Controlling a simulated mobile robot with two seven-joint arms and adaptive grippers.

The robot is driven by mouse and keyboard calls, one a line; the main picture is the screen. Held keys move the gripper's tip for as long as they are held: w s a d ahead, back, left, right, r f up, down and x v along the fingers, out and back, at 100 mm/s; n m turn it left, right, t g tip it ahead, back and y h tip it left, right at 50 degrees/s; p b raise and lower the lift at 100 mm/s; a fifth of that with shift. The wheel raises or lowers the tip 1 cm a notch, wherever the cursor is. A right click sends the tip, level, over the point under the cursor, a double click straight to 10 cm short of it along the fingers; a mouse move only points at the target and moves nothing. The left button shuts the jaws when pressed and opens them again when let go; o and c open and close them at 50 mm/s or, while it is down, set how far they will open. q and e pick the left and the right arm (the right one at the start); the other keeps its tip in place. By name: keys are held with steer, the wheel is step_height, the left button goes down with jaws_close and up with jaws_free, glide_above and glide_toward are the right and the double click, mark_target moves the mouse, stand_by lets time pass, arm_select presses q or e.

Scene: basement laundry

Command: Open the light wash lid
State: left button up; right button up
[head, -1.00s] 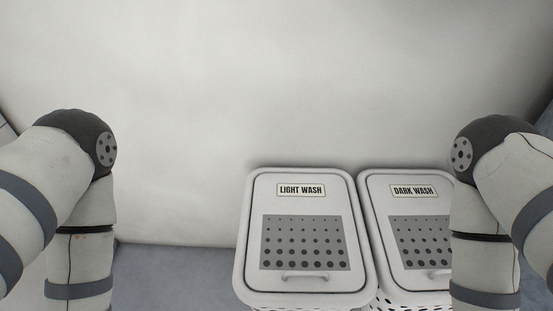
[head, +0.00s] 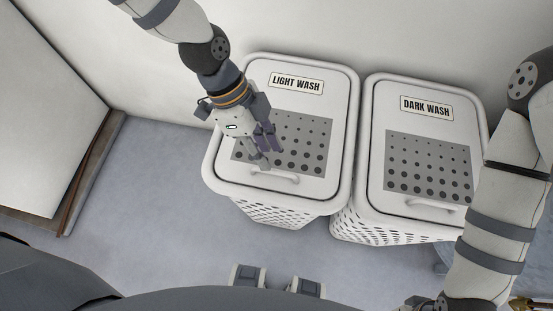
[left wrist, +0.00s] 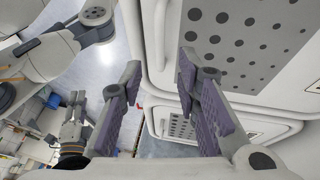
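The light wash lid (head: 305,104) is white with a grey dotted panel and a label, and it lies shut on its basket (head: 270,213). Its white bar handle (head: 277,178) is at the front edge; a light bar, likely this handle, also shows in the left wrist view (left wrist: 160,32). My left gripper (head: 268,157) is over the lid's left front part, just behind and above the handle. Its fingers (left wrist: 160,105) are spread with nothing between them; contact with the lid cannot be made out. My right gripper (head: 430,303) barely shows at the bottom edge, its fingers unclear.
The dark wash basket (head: 425,108) stands close on the right, its lid shut. A wall runs behind both baskets. A pale panel with a brown edge (head: 90,170) is at the left. Grey floor (head: 155,190) is clear left of the light wash basket.

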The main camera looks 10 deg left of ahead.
mark_target(278, 172)
arm_select(q)
steer(key=x, duration=0.5)
steer(key=shift+c, duration=0.6)
jaws_close()
steer(key=shift+r, duration=0.15)
steer(key=w+r+g, duration=0.1)
steer(key=w+r, duration=0.4)
steer(key=r, duration=0.4)
steer(key=w+r+g, duration=0.1)
steer(key=w+r, duration=0.3)
steer(key=r, duration=0.5)
steer(key=shift+w+r+n, duration=0.15)
steer(key=shift+w+n, duration=0.15)
steer(key=shift+w, duration=0.1)
